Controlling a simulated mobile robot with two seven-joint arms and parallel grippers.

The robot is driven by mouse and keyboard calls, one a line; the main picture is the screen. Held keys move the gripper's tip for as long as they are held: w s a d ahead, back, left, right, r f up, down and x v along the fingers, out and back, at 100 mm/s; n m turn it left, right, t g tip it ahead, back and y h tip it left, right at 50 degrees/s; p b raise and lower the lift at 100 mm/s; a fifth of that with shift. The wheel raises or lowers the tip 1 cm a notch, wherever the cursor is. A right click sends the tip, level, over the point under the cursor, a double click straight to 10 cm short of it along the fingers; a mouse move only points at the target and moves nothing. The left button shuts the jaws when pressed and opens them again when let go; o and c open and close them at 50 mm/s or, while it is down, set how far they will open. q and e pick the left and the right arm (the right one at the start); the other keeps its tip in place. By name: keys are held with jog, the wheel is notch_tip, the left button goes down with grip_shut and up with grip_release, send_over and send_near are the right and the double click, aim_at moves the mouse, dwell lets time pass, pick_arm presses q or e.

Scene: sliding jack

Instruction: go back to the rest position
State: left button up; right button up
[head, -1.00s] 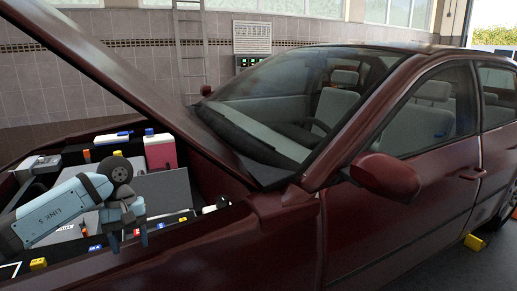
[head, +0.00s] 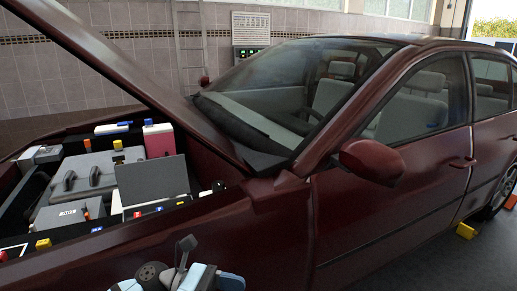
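Part of my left arm, with its gripper (head: 186,262), shows at the bottom edge of the head view, left of centre. It is in front of the dark red car (head: 250,235), below the near fender edge and outside the engine bay. It is cut off by the frame, and its fingers cannot be made out clearly, so I cannot tell if they are open or shut. I see nothing held in it. My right gripper is out of view.
The car's raised hood (head: 100,60) slants over the open engine bay, which holds a grey engine cover (head: 92,172), a dark grey panel (head: 152,180) and a pink container (head: 158,140). The side mirror (head: 372,161) sticks out.

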pick_arm(q)
jog(key=s+a+f+m+t+y, duration=0.6)
jog(key=s+f+m+t+y, duration=0.15)
jog(key=f+m, duration=0.2)
jog(key=s+a+f+m+t+y, duration=0.6)
jog(key=s+f+m+t, duration=0.15)
jog(key=f+m, duration=0.2)
notch_tip(320, 180, up, 18)
jog(key=a+p, duration=0.2)
jog(key=p, duration=2.7)
jog(key=shift+s+r+m+g+y+p, duration=0.25)
jog(key=shift+s+m+g+y+p, duration=0.05)
jog(key=shift+s+y, duration=0.15)
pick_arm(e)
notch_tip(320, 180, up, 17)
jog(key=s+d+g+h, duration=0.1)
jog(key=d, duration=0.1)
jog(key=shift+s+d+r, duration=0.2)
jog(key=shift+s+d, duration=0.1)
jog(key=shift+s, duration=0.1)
pick_arm(q)
jog(key=shift+a, duration=0.1)
